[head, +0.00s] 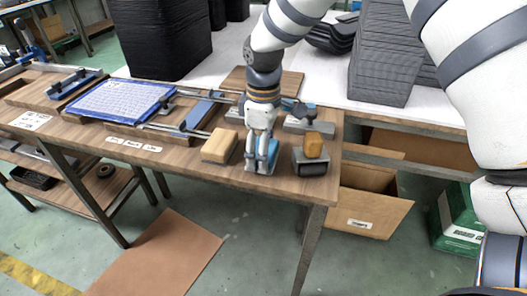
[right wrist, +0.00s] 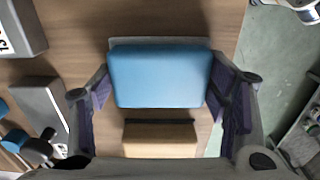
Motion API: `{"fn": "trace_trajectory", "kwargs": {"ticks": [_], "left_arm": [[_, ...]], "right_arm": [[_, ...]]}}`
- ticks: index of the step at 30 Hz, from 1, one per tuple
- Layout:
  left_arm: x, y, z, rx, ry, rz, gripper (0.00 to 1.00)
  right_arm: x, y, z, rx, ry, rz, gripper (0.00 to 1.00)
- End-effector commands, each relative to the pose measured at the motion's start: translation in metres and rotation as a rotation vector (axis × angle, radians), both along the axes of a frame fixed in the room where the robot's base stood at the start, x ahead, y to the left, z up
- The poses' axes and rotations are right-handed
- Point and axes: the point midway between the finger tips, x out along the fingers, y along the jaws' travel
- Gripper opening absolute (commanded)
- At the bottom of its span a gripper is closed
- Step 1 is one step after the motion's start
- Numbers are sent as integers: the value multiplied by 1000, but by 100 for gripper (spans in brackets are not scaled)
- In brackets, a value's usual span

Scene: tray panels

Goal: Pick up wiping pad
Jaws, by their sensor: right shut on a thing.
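The wiping pad appears to be the blue block (head: 270,152) near the front edge of the wooden workbench, between a tan block and a dark block. In the right wrist view the blue pad (right wrist: 160,78) has a flat, rounded top and a thin grey strip along its upper edge. My right gripper (head: 261,160) points down over the pad. In the wrist view its two fingers (right wrist: 160,92) press against the pad's left and right sides, shut on it. I cannot tell whether the pad touches the bench. My left gripper is not in view.
A tan block (head: 219,147) lies close on the left. A dark block with a wooden top (head: 313,160) stands close on the right. Metal fixtures (head: 300,118) sit behind. A blue-framed panel (head: 120,99) lies further left. An open cardboard box (head: 368,208) is below right.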

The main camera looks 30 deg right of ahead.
Motion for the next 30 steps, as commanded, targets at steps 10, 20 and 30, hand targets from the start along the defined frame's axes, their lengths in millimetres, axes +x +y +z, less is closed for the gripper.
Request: {"fn": "trace_trajectory", "kwargs": {"ticks": [10,20,30], "left_arm": [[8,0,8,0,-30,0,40],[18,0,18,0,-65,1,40],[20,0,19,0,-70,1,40]], "right_arm": [[-4,16,54,-1,-6,5,41],[-30,100,116,-2,-2,4,41],[-40,135,129,0,3,0,41]]}}
